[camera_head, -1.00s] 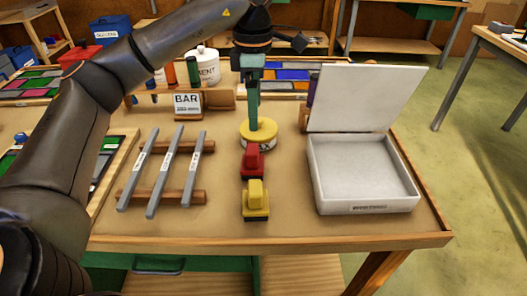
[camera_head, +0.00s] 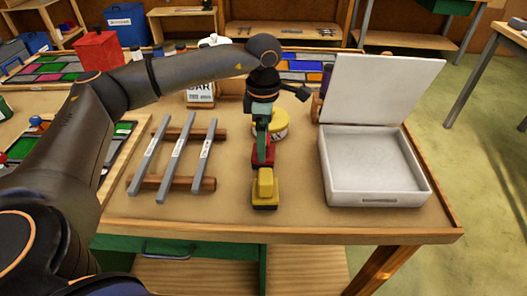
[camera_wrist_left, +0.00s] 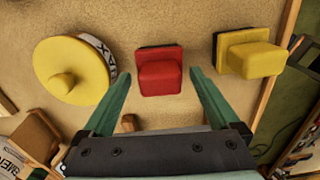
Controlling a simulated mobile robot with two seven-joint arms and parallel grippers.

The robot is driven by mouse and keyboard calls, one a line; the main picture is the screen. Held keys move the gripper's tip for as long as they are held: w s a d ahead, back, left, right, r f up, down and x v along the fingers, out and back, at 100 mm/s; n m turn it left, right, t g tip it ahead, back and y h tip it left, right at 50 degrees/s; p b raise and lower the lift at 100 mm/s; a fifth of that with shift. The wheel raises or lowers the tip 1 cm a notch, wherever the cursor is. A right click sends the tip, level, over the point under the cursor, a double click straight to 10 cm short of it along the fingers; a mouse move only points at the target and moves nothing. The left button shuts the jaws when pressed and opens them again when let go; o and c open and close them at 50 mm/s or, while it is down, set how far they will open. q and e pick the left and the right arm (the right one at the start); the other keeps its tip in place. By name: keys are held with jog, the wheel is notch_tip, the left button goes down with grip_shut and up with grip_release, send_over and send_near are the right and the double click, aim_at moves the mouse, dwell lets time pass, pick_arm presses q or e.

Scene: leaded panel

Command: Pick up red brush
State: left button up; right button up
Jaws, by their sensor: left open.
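The red brush (camera_head: 263,150) lies on the workbench between the yellow-lidded round tin and the yellow brush (camera_head: 264,187). In the left wrist view the red brush (camera_wrist_left: 159,72) shows a blocky red handle on a base with a dark edge. My left gripper (camera_head: 262,140) is over the red brush and partly hides it in the head view. In the left wrist view its two green fingers (camera_wrist_left: 160,82) are apart, one on each side of the red brush, with nothing held. Contact with the brush cannot be told. My right gripper is not in view.
The yellow-lidded tin (camera_wrist_left: 75,70) and yellow brush (camera_wrist_left: 250,53) stand close on either side. Metal bars (camera_head: 176,158) on wooden rests lie to the left. An open white box (camera_head: 375,190) stands to the right. The bench front is clear.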

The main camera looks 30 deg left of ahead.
pick_arm(q)
grip_shut()
dwell(0.8)
